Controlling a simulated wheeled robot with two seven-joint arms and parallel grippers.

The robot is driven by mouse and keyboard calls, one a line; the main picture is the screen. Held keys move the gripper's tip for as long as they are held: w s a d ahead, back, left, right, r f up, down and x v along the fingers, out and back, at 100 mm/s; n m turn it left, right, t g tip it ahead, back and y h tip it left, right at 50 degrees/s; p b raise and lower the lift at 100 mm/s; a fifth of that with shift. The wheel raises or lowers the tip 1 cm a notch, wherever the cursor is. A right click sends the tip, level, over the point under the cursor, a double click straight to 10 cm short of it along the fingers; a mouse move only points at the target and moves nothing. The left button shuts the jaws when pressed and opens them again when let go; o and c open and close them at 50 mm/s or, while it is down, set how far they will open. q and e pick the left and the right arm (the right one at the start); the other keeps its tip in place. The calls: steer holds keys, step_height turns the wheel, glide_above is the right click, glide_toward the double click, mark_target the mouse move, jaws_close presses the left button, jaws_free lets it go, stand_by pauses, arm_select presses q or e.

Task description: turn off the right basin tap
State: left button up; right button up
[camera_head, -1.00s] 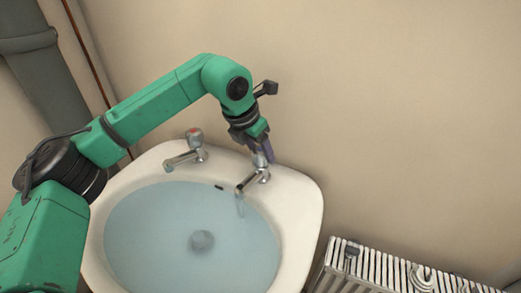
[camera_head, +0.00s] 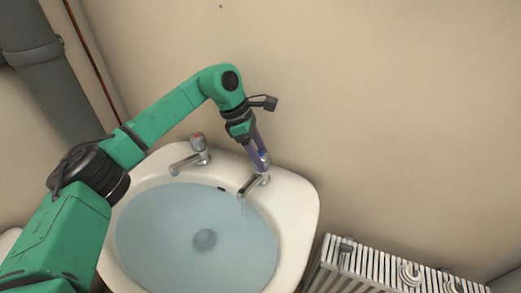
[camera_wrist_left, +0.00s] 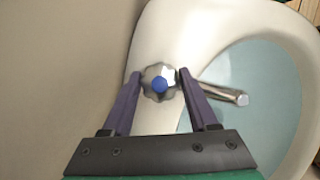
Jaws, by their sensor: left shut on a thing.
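The right basin tap (camera_head: 256,182) is chrome with a blue-centred knob and stands on the back right rim of the basin. In the left wrist view its fluted knob (camera_wrist_left: 159,82) lies between my two purple fingers, and its spout points right over the water. My left gripper (camera_head: 260,155) comes down on this knob from above and is shut on it, one finger at each side. My right gripper is not in view.
The white basin (camera_head: 303,215) holds bluish water with a dark round drain. The left tap (camera_head: 194,152), with a red-marked knob, stands close by on the rim. A white radiator (camera_head: 375,270) is at the lower right, and the wall is close behind.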

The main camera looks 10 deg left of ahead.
arm_select(q)
steer(key=m+g+p, duration=0.1)
steer(key=m, duration=0.1)
steer(key=shift+r+m, duration=0.2)
steer(key=shift+m, duration=0.2)
steer(key=shift+f+m+g+p, duration=0.1)
steer(key=shift+m+g+p, duration=0.4)
steer(key=shift+m, duration=0.9)
steer(key=o, duration=1.4)
steer(key=p+v, duration=0.1)
steer(key=v, duration=1.3)
steer(key=shift+w+r+p, duration=0.2)
steer(key=shift+r+p, duration=0.05)
steer(key=shift+p, duration=0.15)
